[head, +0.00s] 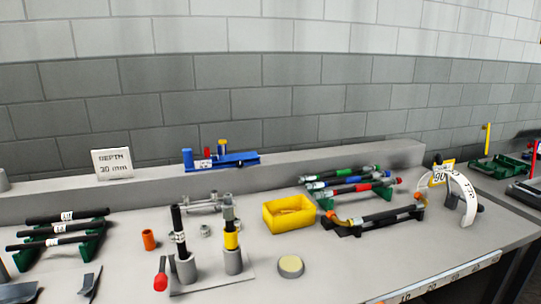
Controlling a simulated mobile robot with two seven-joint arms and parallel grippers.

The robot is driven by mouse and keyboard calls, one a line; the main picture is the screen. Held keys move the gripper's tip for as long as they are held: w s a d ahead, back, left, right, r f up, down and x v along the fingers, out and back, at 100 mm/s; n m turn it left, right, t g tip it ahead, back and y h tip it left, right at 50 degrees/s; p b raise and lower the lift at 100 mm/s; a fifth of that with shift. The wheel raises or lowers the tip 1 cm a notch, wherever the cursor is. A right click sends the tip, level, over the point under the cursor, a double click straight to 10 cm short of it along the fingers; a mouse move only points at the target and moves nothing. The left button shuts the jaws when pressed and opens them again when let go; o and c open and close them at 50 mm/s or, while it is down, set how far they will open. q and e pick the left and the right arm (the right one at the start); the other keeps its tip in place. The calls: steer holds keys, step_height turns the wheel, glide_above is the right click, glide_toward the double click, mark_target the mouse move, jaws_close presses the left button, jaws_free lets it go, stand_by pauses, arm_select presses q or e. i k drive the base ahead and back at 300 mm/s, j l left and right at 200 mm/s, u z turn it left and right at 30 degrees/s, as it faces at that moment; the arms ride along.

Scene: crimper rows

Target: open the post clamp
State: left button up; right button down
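Two short grey posts stand on a thin grey plate (210,285) on the bench. The left post (186,270), which I take for the post clamp, has a lever with a red grip (160,276) at its left. A black hose (177,222) with a white label stands upright in it. Whether its jaws are open is too small to tell. The right post (233,262) holds an upright yellow-banded piece (231,240) with a grey fitting on top. What look like my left gripper's fingers (55,288) show at the lower left, spread and empty, left of the plate. My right gripper is not in view.
An orange cylinder (149,240) and a round pale disc (290,266) stand near the plate. A yellow bin (290,214) is behind right. Hoses on green racks (88,248) lie at left. A blue tool (220,161) sits on the back ledge. The front middle bench is clear.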

mark_target(161, 285)
steer(key=k+j+z, duration=0.1)
steer(key=j, duration=0.35)
steer(key=k+j, duration=0.15)
steer(key=j, duration=0.25)
steer(key=k+j+z, duration=0.15)
steer(key=j, duration=0.25)
steer(key=k+j+z, duration=0.1)
steer(key=j, duration=0.35)
steer(key=k+j, duration=0.2)
steer(key=j, duration=0.15)
steer(key=j+z, duration=0.05)
